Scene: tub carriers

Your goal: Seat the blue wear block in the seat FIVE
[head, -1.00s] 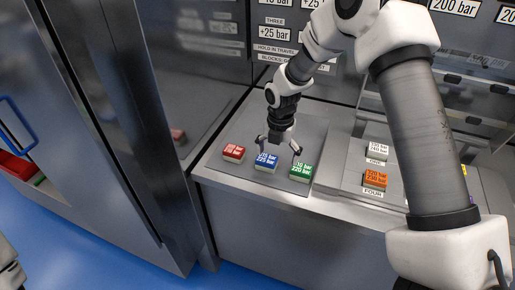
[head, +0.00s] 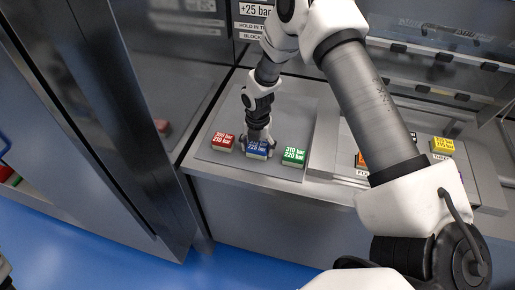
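The blue wear block (head: 257,152) sits on the grey plate at the left of the bench, between a red block (head: 223,141) and a green block (head: 293,157). I see no clear sign of the fingers pressing on the block. Seat FIVE cannot be made out; my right arm covers part of the seat area.
An orange block (head: 362,159) is partly behind my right arm, on the raised holder to the right. A yellow block (head: 442,145) stands farther right. The grey plate (head: 298,110) is bare behind the blocks. A dark cabinet wall stands at the left.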

